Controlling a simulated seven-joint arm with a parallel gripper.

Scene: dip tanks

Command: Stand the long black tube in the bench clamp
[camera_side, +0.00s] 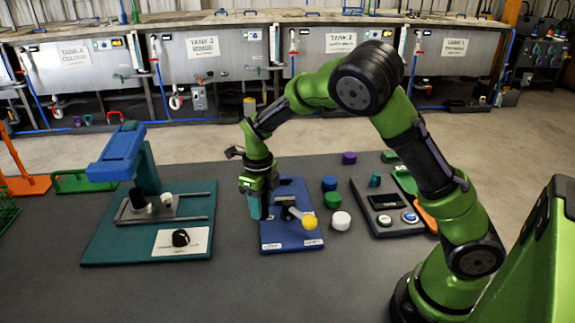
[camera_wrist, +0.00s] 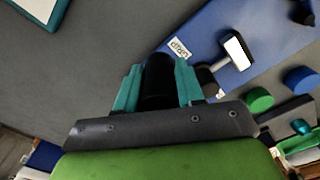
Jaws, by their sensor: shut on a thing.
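My gripper (camera_wrist: 157,92) is shut on a black tube (camera_wrist: 158,78), which sits between its two teal fingers in the wrist view. In the side view my gripper (camera_side: 258,205) points down at the left edge of a blue board (camera_side: 285,242). The fingers hide most of the tube there, and its lower end is not clear. A teal station (camera_side: 105,240) to the left has a blue overhead head and grey rails (camera_side: 190,218). No part is plainly marked as the bench clamp.
Green (camera_side: 332,201), blue (camera_side: 329,183) and white (camera_side: 341,220) round pieces stand right of the blue board. A grey tray (camera_side: 385,205) lies farther right. Bare grey bench (camera_side: 235,225) separates the teal station from the blue board. Tanks line the back.

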